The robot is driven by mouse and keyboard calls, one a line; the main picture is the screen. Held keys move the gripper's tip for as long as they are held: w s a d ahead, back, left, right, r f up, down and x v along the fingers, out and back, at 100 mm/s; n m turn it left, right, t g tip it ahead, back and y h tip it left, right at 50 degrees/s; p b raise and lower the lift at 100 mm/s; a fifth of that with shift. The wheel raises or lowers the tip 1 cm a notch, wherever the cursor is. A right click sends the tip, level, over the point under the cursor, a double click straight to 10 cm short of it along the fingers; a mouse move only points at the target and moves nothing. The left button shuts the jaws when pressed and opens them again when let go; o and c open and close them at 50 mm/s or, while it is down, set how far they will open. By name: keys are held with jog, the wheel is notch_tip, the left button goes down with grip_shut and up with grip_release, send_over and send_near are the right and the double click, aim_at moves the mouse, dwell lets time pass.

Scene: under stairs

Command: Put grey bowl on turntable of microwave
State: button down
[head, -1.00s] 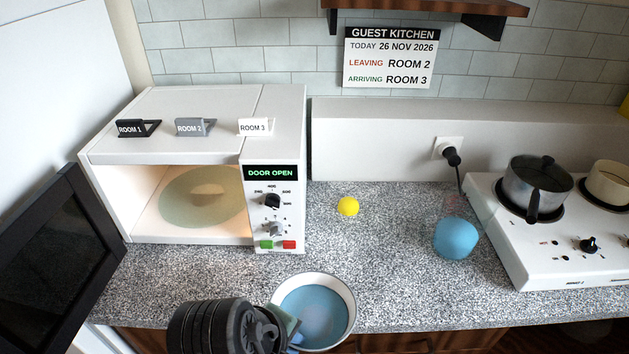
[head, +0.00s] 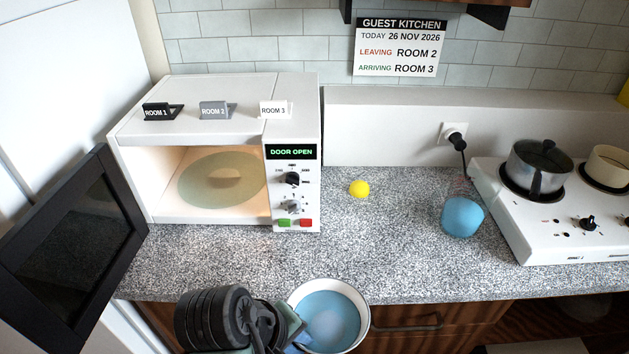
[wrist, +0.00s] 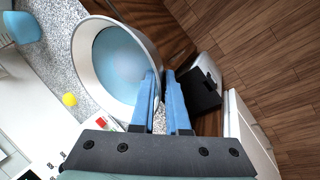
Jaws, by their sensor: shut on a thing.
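The bowl (head: 367,320), pale grey-white outside with a blue liquid or blue inner surface, is at the bottom of the head view, by the counter's front edge. My gripper (head: 300,340) is shut on its left rim. In the wrist view the two blue fingers (wrist: 165,103) close on the wall of the bowl (wrist: 148,48); the exact contact is partly hidden. The white microwave (head: 212,125) stands on the counter at left with its dark door (head: 75,245) swung open to the left. Its pale round turntable (head: 198,178) shows inside and is empty.
A hob (head: 560,235) with two pots is at right. Three room tags, such as the grey one (head: 214,110), top the microwave. Counter before the microwave is clear.

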jog(key=f+m, duration=0.1)
jog(key=m, duration=0.1)
jog(key=d+f+m+g, duration=0.1)
jog(key=f+m, duration=0.1)
jog(key=f+m+g+h, duration=0.1)
jog(key=m, duration=0.1)
jog(key=shift+w+d+f, duration=0.2)
jog(key=shift+d+f, duration=0.1)
jog(key=shift+d, duration=0.1)
jog(key=s+f+m+g, duration=0.1)
jog(key=s+f+m, duration=0.1)
jog(key=s+f, duration=0.2)
jog(key=shift+x, duration=0.95)
